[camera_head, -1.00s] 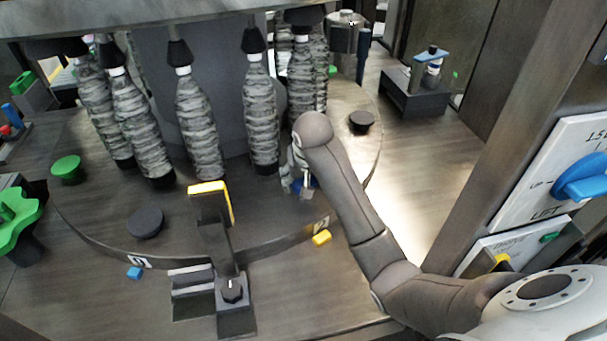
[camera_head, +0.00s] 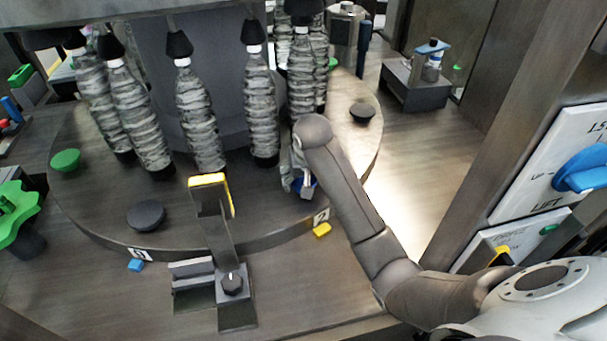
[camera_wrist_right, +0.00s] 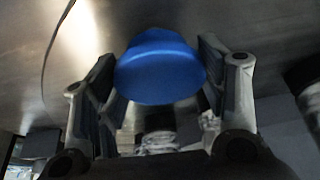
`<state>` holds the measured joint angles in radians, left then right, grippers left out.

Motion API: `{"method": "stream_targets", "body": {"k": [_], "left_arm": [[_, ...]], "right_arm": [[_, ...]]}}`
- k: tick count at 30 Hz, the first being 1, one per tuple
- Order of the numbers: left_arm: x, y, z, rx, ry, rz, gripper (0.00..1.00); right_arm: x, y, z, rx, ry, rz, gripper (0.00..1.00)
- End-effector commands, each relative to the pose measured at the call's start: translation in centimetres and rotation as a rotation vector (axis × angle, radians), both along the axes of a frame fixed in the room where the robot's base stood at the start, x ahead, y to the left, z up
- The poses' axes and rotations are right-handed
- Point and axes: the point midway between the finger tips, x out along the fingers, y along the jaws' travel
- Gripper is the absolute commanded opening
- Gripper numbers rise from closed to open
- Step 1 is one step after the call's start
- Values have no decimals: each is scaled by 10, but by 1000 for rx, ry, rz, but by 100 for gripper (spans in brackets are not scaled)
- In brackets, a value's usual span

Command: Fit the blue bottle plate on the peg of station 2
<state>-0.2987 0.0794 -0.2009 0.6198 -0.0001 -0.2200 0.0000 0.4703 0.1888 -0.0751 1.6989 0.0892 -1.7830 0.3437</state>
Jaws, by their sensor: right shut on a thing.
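The blue bottle plate (camera_wrist_right: 160,68) sits between the two fingers of my right gripper (camera_wrist_right: 158,82) in the right wrist view. My right gripper (camera_head: 303,184) is shut on the plate at the front right of the round table (camera_head: 240,217), behind the label of station 2 (camera_head: 321,216). The peg of station 2 is not visible. I cannot tell whether the plate touches the table. My left gripper is out of view.
Several grey-striped bottles (camera_head: 198,115) hang close behind and left of my right gripper. Dark plates (camera_head: 146,214), (camera_head: 362,113) and a green plate (camera_head: 65,160) sit at other stations. A yellow-topped bracket (camera_head: 209,185) stands at the front. A yellow block (camera_head: 322,230) lies near station 2.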

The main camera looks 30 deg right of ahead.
Motion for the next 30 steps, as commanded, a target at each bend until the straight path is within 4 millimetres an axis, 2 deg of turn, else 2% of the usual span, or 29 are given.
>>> {"method": "stream_targets", "body": {"k": [12, 20, 21, 27, 30], "left_arm": [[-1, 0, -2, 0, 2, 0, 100], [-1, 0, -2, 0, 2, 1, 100], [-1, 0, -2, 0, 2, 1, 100], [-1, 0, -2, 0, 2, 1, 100], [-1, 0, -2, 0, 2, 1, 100]], "right_arm": [[0, 0, -16, 0, 0, 0, 40], [0, 0, -18, 0, 0, 0, 40], [0, 0, -18, 0, 0, 0, 66], [0, 0, -18, 0, 0, 0, 90], [0, 0, -18, 0, 0, 0, 90]]}}
